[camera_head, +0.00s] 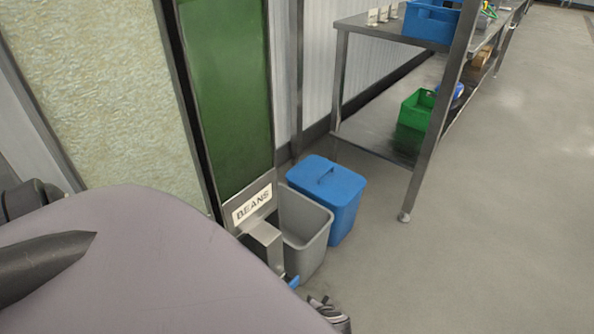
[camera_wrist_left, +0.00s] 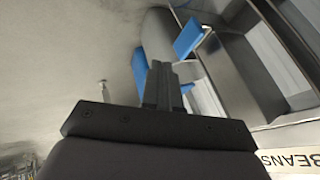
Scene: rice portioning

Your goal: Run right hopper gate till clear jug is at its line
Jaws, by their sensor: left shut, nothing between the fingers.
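The hopper labelled BEANS (camera_head: 225,90) shows dark green contents behind its window. Below its label is a metal spout (camera_head: 266,243) with a small blue piece (camera_head: 292,281) at its lower end; I cannot tell the gate's position. In the left wrist view my left gripper (camera_wrist_left: 162,72) is shut and empty, its fingers pointing toward blue parts (camera_wrist_left: 188,37) and the grey metal beyond; I cannot tell whether they touch. The BEANS label (camera_wrist_left: 288,162) is at that view's lower right. I cannot make out a clear jug.
Another hopper panel with pale grains (camera_head: 100,80) stands at left. A grey bin (camera_head: 305,222) and a blue lidded bin (camera_head: 340,190) stand beside the spout. A metal shelf (camera_head: 375,138) holds a green crate (camera_head: 415,110) and a blue crate (camera_head: 432,22). Floor at right is clear.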

